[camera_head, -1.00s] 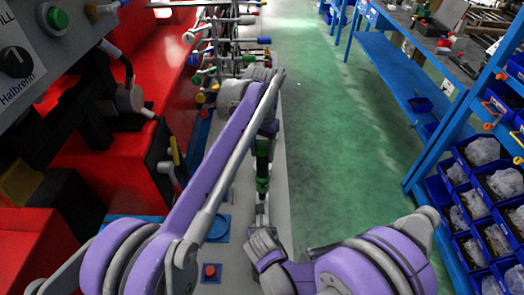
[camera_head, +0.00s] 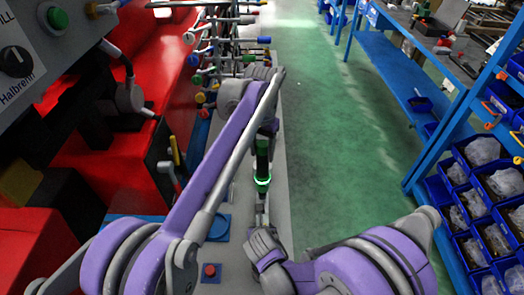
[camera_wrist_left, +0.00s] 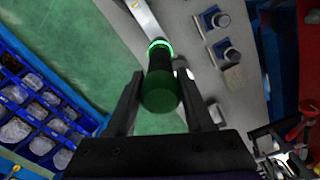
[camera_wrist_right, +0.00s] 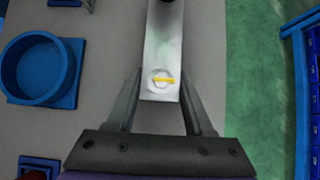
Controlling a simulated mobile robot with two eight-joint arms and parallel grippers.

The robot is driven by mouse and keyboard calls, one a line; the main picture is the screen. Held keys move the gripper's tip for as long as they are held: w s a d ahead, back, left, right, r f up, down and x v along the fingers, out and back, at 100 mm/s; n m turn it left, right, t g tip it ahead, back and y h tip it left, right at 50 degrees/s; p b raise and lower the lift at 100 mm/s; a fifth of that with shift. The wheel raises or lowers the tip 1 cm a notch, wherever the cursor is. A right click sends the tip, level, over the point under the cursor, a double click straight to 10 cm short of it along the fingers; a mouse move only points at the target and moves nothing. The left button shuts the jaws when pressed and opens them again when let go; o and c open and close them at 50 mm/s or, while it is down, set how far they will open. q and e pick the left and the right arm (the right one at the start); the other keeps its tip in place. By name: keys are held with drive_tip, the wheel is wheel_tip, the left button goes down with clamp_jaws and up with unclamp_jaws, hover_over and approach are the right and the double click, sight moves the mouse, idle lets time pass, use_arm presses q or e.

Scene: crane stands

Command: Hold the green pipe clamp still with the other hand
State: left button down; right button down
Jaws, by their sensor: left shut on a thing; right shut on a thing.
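The green pipe clamp (camera_head: 262,165) runs lengthwise over the grey work surface, with a dark green body, a glowing green ring and a flat metal bar. My left gripper (camera_head: 268,128) is shut on the far, dark green end. In the left wrist view, the round green end (camera_wrist_left: 160,92) sits between the fingers, with the lit ring beyond it. My right gripper (camera_head: 262,222) is at the near end. In the right wrist view, its fingers are on either side of the metal bar (camera_wrist_right: 162,45), which has a round, yellow-marked end. The finger contact there is hard to see.
A blue round holder (camera_head: 218,227) and a red button (camera_head: 210,270) sit on the surface to the left. A rack with colored-tipped pegs (camera_head: 225,45) stands at the far end. Red machinery (camera_head: 120,165) is left; blue shelving with bins (camera_head: 480,190) is right. Green floor (camera_head: 340,150) is clear between.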

sight(263, 144)
use_arm(q)
drive_tip(key=shift+r, duration=2.5)
use_arm(e)
drive_tip(key=shift+c, duration=1)
unclamp_jaws()
drive_tip(key=shift+r, duration=0.1)
drive_tip(key=v, duration=1.1)
drive_tip(key=shift+s+r, duration=0.25)
drive_tip(key=shift+s, duration=0.05)
use_arm(q)
drive_tip(key=shift+d, duration=0.1)
use_arm(e)
drive_tip(key=shift+d, duration=0.1)
